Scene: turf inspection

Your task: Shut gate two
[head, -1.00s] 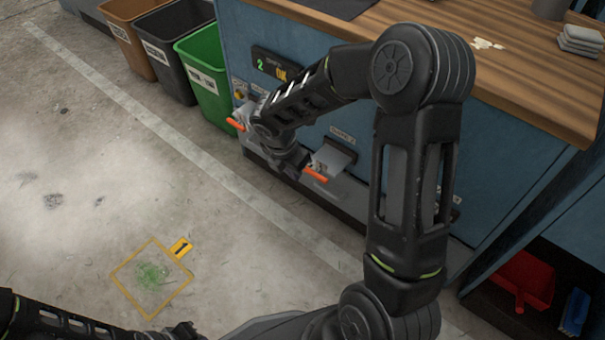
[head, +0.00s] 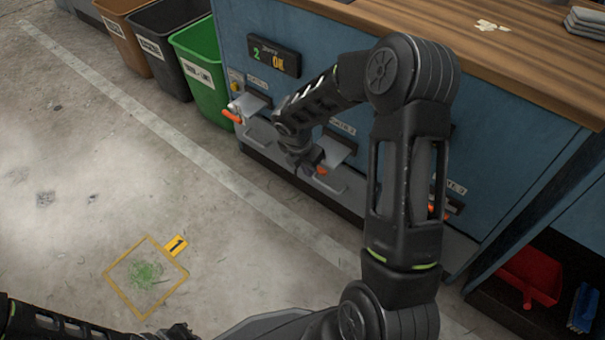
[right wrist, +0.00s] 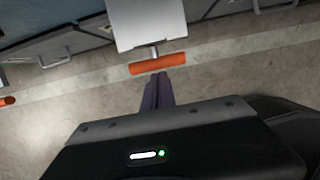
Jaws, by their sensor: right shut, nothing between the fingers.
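Gate two (head: 341,148) is a pale flap below a dark slot in the blue cabinet front, sticking out from it. Its orange handle (head: 322,170) is partly hidden by my right gripper (head: 305,165). In the right wrist view the pale flap (right wrist: 148,22) carries the orange handle bar (right wrist: 158,64). My right gripper's fingers (right wrist: 158,77) are shut and empty, their tips right at the bar; I cannot tell whether they touch it. My left gripper (head: 179,331) shows only partly at the bottom edge, its jaws unclear.
Gate one's flap (head: 248,104) is at the left; gate three (head: 452,205) is partly behind my right arm. A display (head: 273,58) reads 2 OK. Brown, black and green bins (head: 203,80) stand left. A yellow floor square (head: 122,298) surrounds green bits. Open floor lies left.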

